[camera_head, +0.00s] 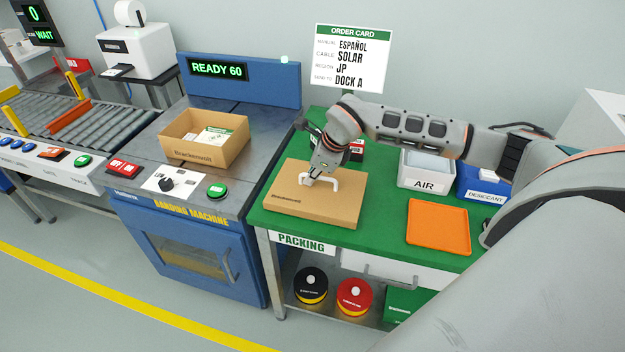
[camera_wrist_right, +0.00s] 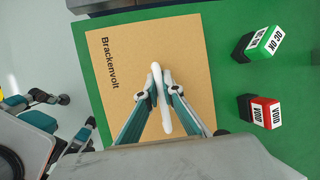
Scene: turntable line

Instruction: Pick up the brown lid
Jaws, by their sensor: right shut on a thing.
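The brown lid (camera_head: 312,203) lies on the green packing table, printed "Brackenvolt", with a white handle (camera_head: 347,182) on its top. It also fills the middle of the right wrist view (camera_wrist_right: 195,55), where the white handle (camera_wrist_right: 157,75) stands between the fingers. My right gripper (camera_head: 325,181) is over the lid with its fingers closed on the handle; in the right wrist view the fingertips (camera_wrist_right: 160,92) press on it from both sides. I cannot tell whether the lid is clear of the table.
An open brown box (camera_head: 178,149) with a card inside stands on the banding machine to the left. An orange tray (camera_head: 438,227), an AIR bin (camera_head: 424,181) and a blue DESICCANT bin (camera_head: 484,187) are right of the lid. Two stamp blocks (camera_wrist_right: 264,42) (camera_wrist_right: 261,112) stand beside it.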

